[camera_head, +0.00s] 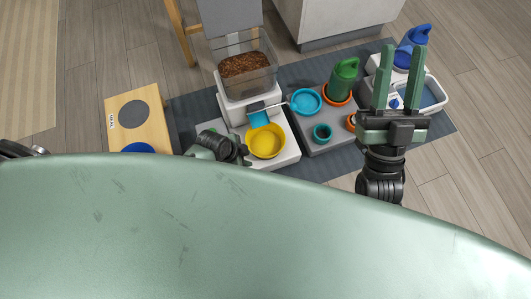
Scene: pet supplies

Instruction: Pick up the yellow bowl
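The yellow bowl (267,143) stands upright on a white base below the kibble dispenser. My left gripper (226,146) is just left of the bowl, close to its left rim. Its fingers are mostly hidden by its own dark body, so I cannot tell whether it touches the bowl or how far it is open. My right gripper (401,72) is at the right, its two green fingers apart with nothing between them. It is well away from the bowl.
The dispenser (247,85) holds brown kibble. A blue-topped water fountain (430,95) is behind my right gripper. A wooden stand (152,116) is left.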

